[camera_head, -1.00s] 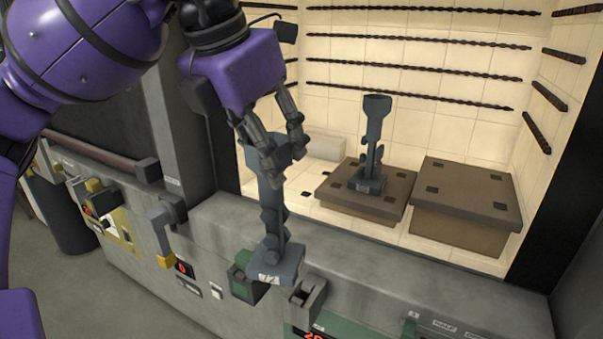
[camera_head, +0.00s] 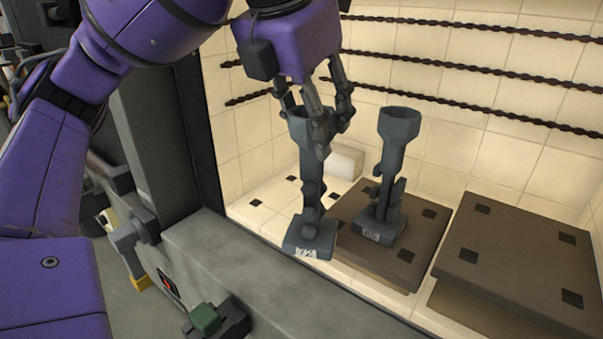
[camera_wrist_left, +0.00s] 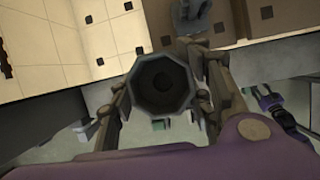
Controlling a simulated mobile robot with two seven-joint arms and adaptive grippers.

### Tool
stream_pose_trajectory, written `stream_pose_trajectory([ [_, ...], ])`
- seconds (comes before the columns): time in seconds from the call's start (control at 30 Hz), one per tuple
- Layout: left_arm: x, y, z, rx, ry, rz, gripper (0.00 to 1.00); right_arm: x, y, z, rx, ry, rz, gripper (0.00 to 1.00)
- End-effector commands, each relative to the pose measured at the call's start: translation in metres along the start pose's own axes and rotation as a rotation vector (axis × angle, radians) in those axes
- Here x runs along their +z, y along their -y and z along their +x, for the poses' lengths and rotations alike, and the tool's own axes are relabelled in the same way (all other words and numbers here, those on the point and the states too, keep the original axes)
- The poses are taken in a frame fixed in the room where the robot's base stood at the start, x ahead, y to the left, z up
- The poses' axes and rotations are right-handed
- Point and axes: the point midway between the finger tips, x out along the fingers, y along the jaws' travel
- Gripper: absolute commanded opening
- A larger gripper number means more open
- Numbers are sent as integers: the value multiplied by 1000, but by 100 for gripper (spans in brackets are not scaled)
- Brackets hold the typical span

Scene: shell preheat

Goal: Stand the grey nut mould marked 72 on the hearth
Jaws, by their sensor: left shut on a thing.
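The grey nut mould marked 72 (camera_head: 309,215) hangs upright in my left gripper (camera_head: 322,112), which is shut on its cup-like top. Its base with the white 72 label is at the chamber's front sill, in front of the tiled hearth floor (camera_head: 262,225). In the left wrist view I look down into the mould's open round top (camera_wrist_left: 164,85), with a finger of my left gripper (camera_wrist_left: 165,95) on each side. I cannot tell how high the base is above the surface below. My right gripper is not seen in the head view.
A second grey mould with another label (camera_head: 387,180) stands on a brown slab (camera_head: 405,262) just right of the held one. Another brown slab (camera_head: 520,250) lies further right. A pale block (camera_head: 345,160) sits behind. Dark twisted rods line the walls. Bare tiles show left of the slab.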

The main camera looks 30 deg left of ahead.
Motion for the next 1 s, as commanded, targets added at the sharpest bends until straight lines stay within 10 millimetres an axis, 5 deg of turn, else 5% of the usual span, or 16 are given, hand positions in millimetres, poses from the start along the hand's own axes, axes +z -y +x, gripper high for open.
stream_pose_trajectory([
  [0.27, 23, -33, 9, 0, 0, -8, 0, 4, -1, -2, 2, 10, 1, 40],
  [0.7, 79, -113, 33, -1, 3, -6, 0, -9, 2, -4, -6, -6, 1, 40],
  [1.0, 100, -142, 43, -1, 4, -3, 0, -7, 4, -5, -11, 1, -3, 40],
])
